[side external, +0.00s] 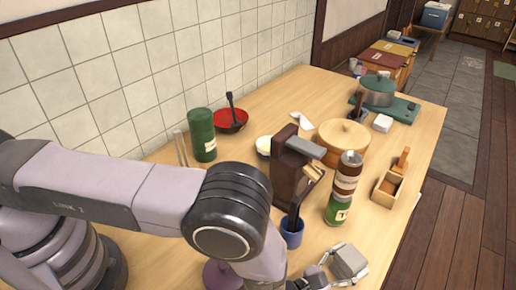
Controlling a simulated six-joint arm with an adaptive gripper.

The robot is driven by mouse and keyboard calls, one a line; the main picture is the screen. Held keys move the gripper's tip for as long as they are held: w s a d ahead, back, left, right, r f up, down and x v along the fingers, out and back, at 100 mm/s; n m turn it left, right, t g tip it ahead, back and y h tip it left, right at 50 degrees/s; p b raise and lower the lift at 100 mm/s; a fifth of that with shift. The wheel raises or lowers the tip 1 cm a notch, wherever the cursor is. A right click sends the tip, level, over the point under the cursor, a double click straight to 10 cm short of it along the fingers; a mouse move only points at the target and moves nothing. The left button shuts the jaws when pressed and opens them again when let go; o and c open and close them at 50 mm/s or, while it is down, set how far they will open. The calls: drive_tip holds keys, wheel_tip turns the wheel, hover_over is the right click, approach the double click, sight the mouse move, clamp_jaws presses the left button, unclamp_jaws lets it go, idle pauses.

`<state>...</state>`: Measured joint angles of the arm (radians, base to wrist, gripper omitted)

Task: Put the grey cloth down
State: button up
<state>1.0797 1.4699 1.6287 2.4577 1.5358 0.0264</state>
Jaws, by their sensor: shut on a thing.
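My gripper (328,270) is low at the bottom edge of the side external view, over the front of the table. It is shut on a small grey block-shaped thing (350,261), which looks like the grey cloth folded up. The cloth sits between the fingers, to the right of my wrist. I cannot tell whether it touches the table top. My arm hides part of the table on the left.
A blue cup (291,233) with dark utensils stands just behind my gripper. A brown and green canister stack (342,190), a dark brown stand (283,175) and a wooden box (386,190) are farther back. Bare table (385,235) lies right of the cloth, near the table's edge.

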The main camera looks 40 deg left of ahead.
drive_tip(key=shift+f, duration=0.6)
drive_tip(key=o, duration=1.2)
drive_tip(key=shift+r, duration=0.15)
